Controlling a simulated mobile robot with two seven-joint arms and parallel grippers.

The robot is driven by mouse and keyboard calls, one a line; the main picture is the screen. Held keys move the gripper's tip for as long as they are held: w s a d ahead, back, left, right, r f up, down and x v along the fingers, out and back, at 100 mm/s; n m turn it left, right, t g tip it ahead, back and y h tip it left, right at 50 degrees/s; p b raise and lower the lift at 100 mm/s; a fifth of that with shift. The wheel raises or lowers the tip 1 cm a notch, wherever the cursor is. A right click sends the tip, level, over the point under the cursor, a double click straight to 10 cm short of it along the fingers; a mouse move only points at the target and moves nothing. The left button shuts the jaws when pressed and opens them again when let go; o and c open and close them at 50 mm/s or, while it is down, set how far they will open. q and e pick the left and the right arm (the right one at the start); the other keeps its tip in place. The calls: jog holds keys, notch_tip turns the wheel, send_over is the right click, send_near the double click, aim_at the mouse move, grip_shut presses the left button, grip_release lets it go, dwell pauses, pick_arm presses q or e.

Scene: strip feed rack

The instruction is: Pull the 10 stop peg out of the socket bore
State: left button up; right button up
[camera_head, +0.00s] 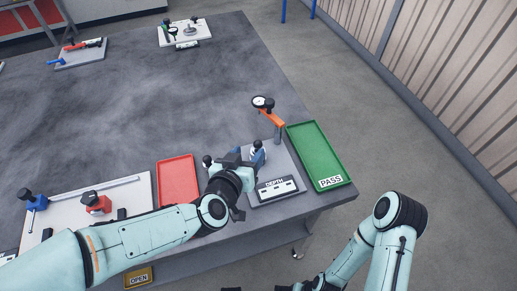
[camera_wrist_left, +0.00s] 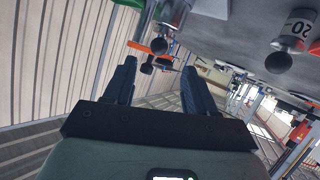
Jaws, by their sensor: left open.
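A small stop peg (camera_head: 258,146) with a dark ball knob stands at a blue block on the grey fixture plate with the DEPTH label (camera_head: 277,188). Its number cannot be read. My left gripper (camera_head: 252,159) is close beside it and partly hides the block and bore. In the left wrist view, a dark ball knob (camera_wrist_left: 160,46) shows beyond the open, empty fingers (camera_wrist_left: 160,82), apart from them. Another peg (camera_wrist_left: 292,32), marked 20, stands to one side; a dark knob (camera_head: 207,161) shows left of the gripper. My right gripper (camera_head: 301,288) barely shows at the bottom edge.
A dial gauge (camera_head: 263,103) on an orange arm rises behind the plate. A green PASS tray (camera_head: 318,150) is on the right, a red tray (camera_head: 178,183) on the left. A white board with clamps (camera_head: 128,199) lies further left. The table's middle is clear.

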aim_at(256, 146)
pick_arm(q)
jog(key=x, duration=0.2)
jog(key=shift+w+d+f, duration=0.15)
jog(key=shift+w+f, duration=0.1)
jog(key=shift+w, duration=0.1)
jog(key=b+x, duration=0.1)
jog(key=x, duration=0.3)
jog(key=shift+d+f, duration=0.2)
jog(key=shift+f, duration=0.1)
jog(key=shift+w+d+f, duration=0.1)
jog(key=shift+w, duration=0.25)
jog(key=shift+s, duration=0.1)
grip_shut()
